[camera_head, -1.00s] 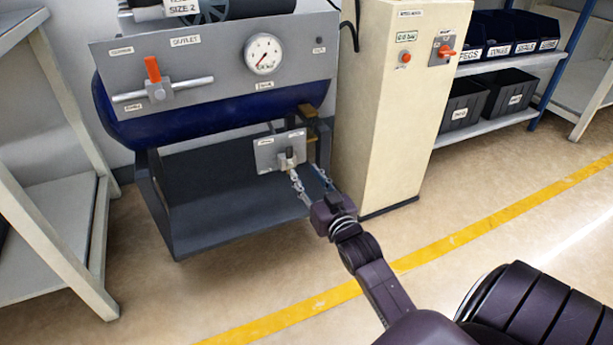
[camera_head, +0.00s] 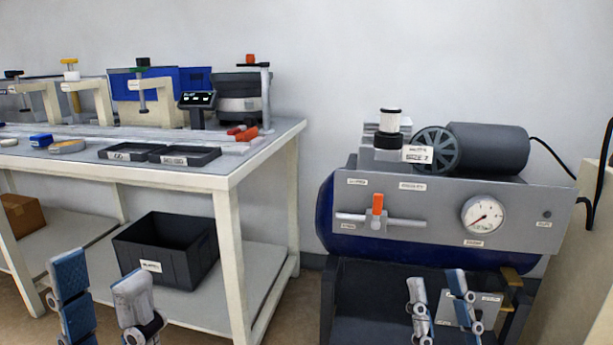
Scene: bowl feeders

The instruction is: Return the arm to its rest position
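My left gripper (camera_head: 100,274) stands at the bottom left, fingers pointing up and spread, with nothing between them. It shows in front of the workbench's lower shelf. My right gripper (camera_head: 436,281) is at the bottom right with its fingers up and apart. It shows in front of the compressor's base, and one finger overlaps the small labelled plate (camera_head: 488,303). Nothing is seen between its fingers. Both arms below the fingers are out of frame. The compressor's panel (camera_head: 540,190) carries a gauge (camera_head: 482,214) and an orange-tipped valve handle (camera_head: 377,206) standing upright.
The workbench (camera_head: 262,157) at left holds clamps, two shallow black trays (camera_head: 188,156) and a small display (camera_head: 197,100). A black bin (camera_head: 172,262) sits on its lower shelf. A cream cabinet (camera_head: 590,265) stands at the right edge. A floor gap separates bench and compressor.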

